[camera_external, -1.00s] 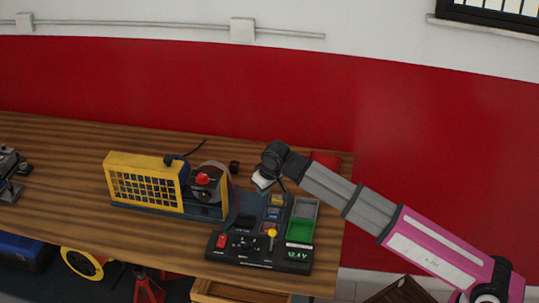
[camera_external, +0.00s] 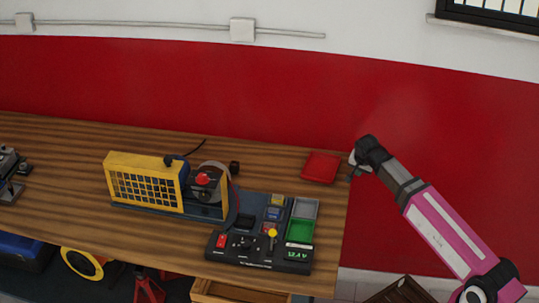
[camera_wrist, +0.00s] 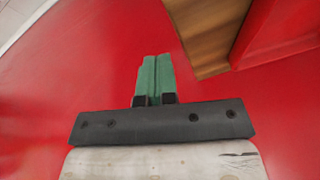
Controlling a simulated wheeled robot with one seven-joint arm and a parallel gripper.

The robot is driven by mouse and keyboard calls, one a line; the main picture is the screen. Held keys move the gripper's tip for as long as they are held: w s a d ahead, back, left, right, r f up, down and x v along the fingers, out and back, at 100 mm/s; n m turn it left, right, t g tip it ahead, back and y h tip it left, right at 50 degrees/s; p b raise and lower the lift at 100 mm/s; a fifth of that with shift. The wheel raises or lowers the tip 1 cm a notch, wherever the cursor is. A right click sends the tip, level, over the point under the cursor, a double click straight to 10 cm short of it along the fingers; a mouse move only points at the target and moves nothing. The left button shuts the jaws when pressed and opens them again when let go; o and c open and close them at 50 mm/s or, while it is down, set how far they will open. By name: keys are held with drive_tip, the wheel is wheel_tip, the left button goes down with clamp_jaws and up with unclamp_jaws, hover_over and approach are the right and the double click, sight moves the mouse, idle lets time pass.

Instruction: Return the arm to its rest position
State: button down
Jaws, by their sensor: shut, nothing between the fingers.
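My arm reaches in from the lower right of the external view, with its wrist at the right end of the wooden bench. My gripper (camera_wrist: 154,78) shows in the wrist view as two green fingers pressed together with nothing between them. In the external view the gripper (camera_external: 353,168) is small and partly hidden by the wrist, close to the red box on the bench. The engine trainer (camera_external: 165,185) with its yellow guard stands on the bench to the left, apart from the gripper.
A control panel (camera_external: 257,252) with switches and a green display sits at the bench's front right. A red box (camera_external: 321,168) lies at the bench's back right corner. The wooden bench (camera_external: 60,150) is clear at the back left. A red wall (camera_external: 440,130) stands behind.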

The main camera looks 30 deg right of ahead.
drive_tip(key=s+a+f+n+g, duration=0.1)
drive_tip(key=s+f+n, duration=0.3)
drive_tip(key=f, duration=0.6)
drive_tip(key=s+a+f+n+g+y, duration=0.1)
drive_tip(key=s+f+n, duration=0.3)
drive_tip(key=f, duration=0.6)
drive_tip(key=s+a+f+n+g+y, duration=0.1)
drive_tip(key=s+f+n, duration=0.2)
drive_tip(key=s+f, duration=0.5)
wheel_tip(320, 180, down, 3)
drive_tip(key=shift+a+n+g, duration=0.3)
drive_tip(key=shift+a+n, duration=0.05)
drive_tip(key=shift+n, duration=0.05)
idle(0.7)
